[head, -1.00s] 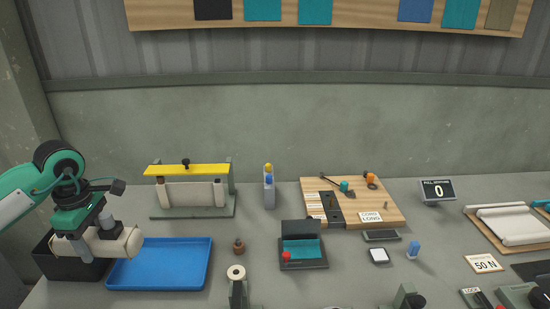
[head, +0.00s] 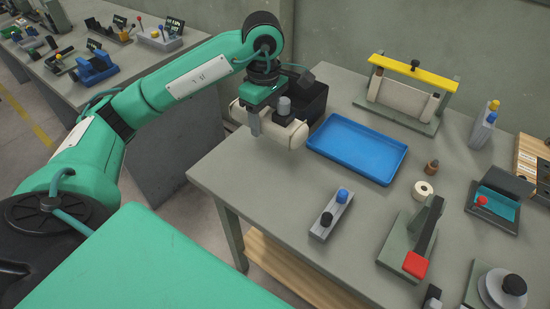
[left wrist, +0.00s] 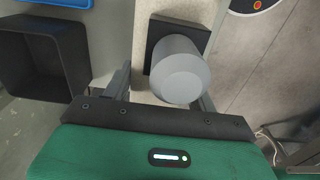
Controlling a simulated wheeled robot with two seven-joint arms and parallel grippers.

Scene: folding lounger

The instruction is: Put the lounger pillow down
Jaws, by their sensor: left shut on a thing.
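The lounger pillow is a cream roll (head: 273,129) at the left edge of the grey table in the head view. My left gripper (head: 268,118) is shut on it from above. A grey round knob on a black plate (head: 284,106) shows at the pillow. In the left wrist view the pillow (left wrist: 145,92) lies between the two grey fingers (left wrist: 164,95), partly hidden by the knob (left wrist: 180,70). I cannot tell whether the pillow touches the table. My right gripper is not in view.
A black bin (head: 312,91) stands just behind the pillow, and an empty blue tray (head: 357,147) lies to its right. The frame with a yellow bar (head: 414,66) stands at the back. A small block with knobs (head: 331,215) is nearer.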

